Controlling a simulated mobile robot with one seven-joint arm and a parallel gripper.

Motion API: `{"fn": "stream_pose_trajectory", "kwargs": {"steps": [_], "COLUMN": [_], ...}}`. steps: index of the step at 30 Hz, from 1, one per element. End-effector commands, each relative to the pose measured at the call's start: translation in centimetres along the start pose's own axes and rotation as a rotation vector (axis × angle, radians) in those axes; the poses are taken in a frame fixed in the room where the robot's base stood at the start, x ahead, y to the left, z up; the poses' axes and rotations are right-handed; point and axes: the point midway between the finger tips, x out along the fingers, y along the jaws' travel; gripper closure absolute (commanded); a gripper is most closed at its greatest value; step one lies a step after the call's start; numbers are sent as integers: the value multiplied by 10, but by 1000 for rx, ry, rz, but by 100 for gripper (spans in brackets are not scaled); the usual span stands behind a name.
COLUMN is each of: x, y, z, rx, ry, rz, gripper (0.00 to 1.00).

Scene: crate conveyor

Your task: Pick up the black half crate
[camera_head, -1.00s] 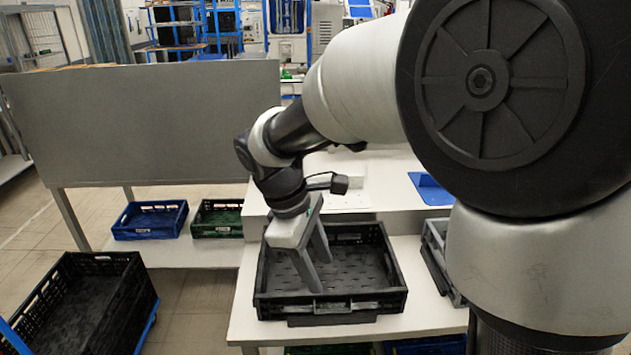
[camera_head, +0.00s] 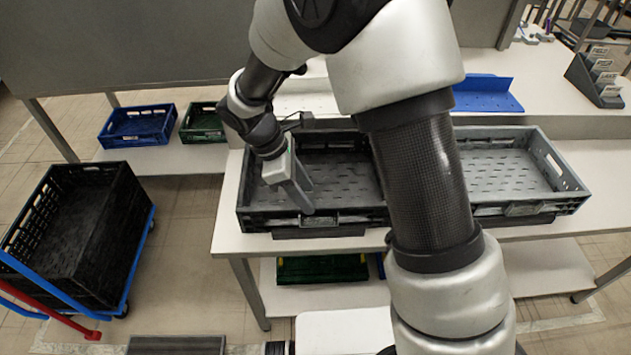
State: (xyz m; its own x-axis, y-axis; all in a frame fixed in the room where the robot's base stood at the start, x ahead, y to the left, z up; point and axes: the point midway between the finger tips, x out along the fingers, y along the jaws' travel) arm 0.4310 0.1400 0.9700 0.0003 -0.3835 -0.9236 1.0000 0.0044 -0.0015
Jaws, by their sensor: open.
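The black half crate (camera_head: 262,221) stands upright on the white table, left of the middle of the view, with its floor empty where it shows. My gripper (camera_head: 306,200) points down over its front left part, with the fingers apart. The fingertips are close to the crate's front wall; I cannot tell whether they touch it or how deep they reach. My forearm hides the crate's right end.
A grey crate (camera_head: 557,206) stands close on the right, behind my arm. A blue tray (camera_head: 485,97) lies behind it. A tall black crate (camera_head: 122,235) sits on a blue trolley at left. Blue (camera_head: 137,128) and green (camera_head: 202,124) crates lie on a low shelf.

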Motion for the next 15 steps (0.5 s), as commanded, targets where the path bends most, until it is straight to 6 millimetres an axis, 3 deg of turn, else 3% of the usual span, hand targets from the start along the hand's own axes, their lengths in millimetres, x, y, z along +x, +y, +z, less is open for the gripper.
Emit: {"fn": "stream_pose_trajectory", "kwargs": {"steps": [3,11,15], "x": [18,37,60], "y": [0,0,0], "z": [0,1,2], "rx": [0,1,0], "ry": [-1,-1,-1], "rz": [-1,-1,-3], "gripper": [56,56,56]}}
